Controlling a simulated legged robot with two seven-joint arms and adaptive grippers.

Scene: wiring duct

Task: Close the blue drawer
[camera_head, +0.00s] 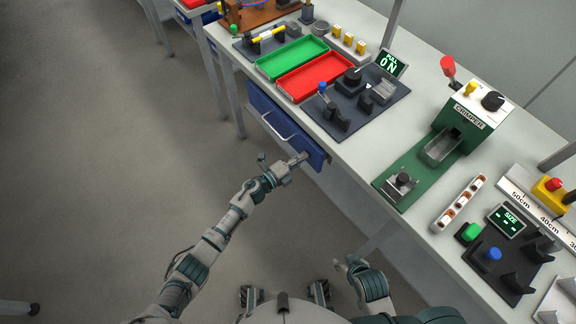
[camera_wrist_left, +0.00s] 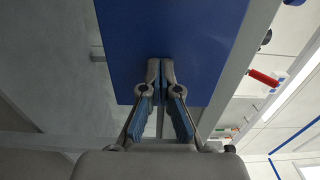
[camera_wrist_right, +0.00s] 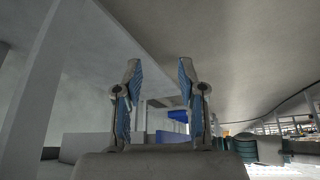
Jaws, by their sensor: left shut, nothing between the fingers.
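The blue drawer (camera_head: 262,104) is under the edge of the workbench, with a pale bar handle (camera_head: 278,128) on its front. How far it stands out is hard to tell. My left gripper (camera_head: 303,158) is at the right end of the drawer front, shut and empty. In the left wrist view its closed fingertips (camera_wrist_left: 160,64) overlap the lower part of the blue front (camera_wrist_left: 170,30); whether they touch it is unclear. My right gripper (camera_head: 340,264) is low, away from the drawer. In the right wrist view its fingers (camera_wrist_right: 160,75) are apart with nothing between them.
The workbench (camera_head: 350,150) above the drawer carries a green tray (camera_head: 290,58), a red tray (camera_head: 315,77), a dark fixture board (camera_head: 375,110) and a green crimper (camera_head: 440,150). A table leg (camera_head: 235,100) stands left of the drawer. The floor in front is clear.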

